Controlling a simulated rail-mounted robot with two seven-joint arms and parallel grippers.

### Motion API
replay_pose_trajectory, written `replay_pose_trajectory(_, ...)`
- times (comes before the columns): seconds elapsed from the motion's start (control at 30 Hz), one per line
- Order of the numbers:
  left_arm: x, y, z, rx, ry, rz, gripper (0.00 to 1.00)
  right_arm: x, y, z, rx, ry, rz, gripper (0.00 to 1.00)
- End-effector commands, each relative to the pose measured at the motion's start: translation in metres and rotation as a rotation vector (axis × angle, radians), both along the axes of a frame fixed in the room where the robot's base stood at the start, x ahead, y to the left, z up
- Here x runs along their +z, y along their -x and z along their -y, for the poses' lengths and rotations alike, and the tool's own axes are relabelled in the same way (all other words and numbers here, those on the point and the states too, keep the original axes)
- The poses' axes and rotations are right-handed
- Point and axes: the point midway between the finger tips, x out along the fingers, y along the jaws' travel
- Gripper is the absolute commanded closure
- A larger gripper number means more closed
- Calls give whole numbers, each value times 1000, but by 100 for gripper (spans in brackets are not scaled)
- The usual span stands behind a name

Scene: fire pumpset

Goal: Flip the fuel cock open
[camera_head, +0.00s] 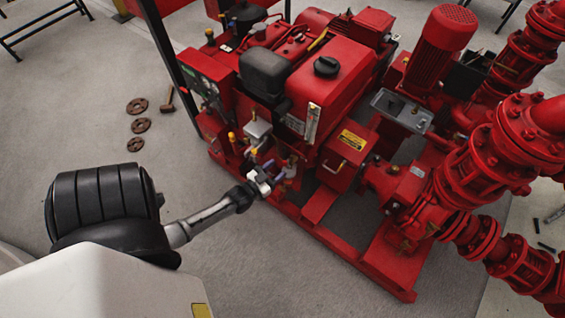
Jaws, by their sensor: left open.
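The red fire pumpset (325,195) fills the middle and right of the head view. My left arm comes in from the lower left. My left gripper (268,181) is open at the near side of the engine, close to small fittings low on its side. Brass and yellow-topped fittings (254,152) show just above the gripper. The fuel cock is too small to tell apart from these fittings, and the gripper partly covers this spot. I cannot tell whether the fingers touch anything. My right gripper is not in view.
A red fuel tank with a black cap (327,67) stands above the gripper. Red skid rails (330,232) run along the near side. Large flanged red pipes (490,150) stand at the right. Rusty flanges (140,125) lie on open grey floor at the left.

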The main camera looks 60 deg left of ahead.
Motion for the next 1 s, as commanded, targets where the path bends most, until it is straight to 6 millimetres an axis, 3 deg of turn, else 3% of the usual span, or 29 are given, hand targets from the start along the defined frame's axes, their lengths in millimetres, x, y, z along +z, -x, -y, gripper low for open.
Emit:
replay_pose_trajectory(0.2, 0, 44, 13, 0, 1, -4, 48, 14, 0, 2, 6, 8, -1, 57)
replay_pose_trajectory(0.5, -3, 82, 24, 0, -1, -1, 48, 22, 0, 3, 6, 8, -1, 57)
replay_pose_trajectory(1.0, -4, 93, 27, 0, -1, 1, 48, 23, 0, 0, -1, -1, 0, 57)
